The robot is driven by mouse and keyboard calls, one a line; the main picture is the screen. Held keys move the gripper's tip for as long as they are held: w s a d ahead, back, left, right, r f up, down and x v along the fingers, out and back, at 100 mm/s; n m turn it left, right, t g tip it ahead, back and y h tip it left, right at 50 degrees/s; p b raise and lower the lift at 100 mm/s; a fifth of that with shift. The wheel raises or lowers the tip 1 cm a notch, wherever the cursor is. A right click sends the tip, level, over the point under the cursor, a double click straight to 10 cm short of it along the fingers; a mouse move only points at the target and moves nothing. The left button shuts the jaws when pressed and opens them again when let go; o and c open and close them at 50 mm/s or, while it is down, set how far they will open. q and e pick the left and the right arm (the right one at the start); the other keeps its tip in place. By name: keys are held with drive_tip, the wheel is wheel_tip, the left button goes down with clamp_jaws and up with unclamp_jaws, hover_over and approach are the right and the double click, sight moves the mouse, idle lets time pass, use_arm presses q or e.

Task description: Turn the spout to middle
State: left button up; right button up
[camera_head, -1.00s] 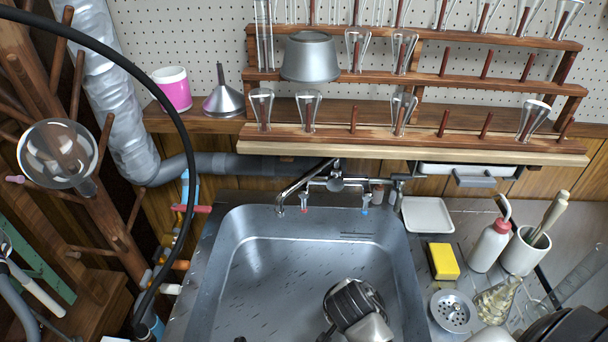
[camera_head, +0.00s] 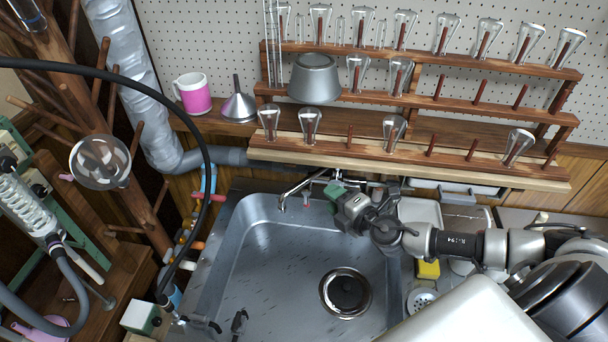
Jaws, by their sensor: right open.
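The metal spout (camera_head: 300,188) of the tap hangs over the back of the steel sink (camera_head: 265,262). It slants down and to the left, with its outlet near the sink's back left. My right gripper (camera_head: 336,190) reaches in from the right and is open, with green fingertips close to the tap's body, just right of the spout. I cannot tell whether it touches the tap. The gripper and wrist hide most of the tap's right part. I cannot make out my left gripper.
A wooden rack (camera_head: 350,150) with glass flasks overhangs the tap. A black hose (camera_head: 205,160) arcs down on the left. A yellow sponge (camera_head: 428,268) lies right of the sink, partly behind my arm. The basin is open around the drain (camera_head: 345,292).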

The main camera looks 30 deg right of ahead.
sight(306, 179)
drive_tip(key=p+x, duration=0.1)
drive_tip(key=x, duration=0.9)
drive_tip(key=shift+w+a+p, duration=0.1)
drive_tip(key=shift+w+p, duration=0.25)
drive_tip(key=shift+w, duration=0.05)
clamp_jaws()
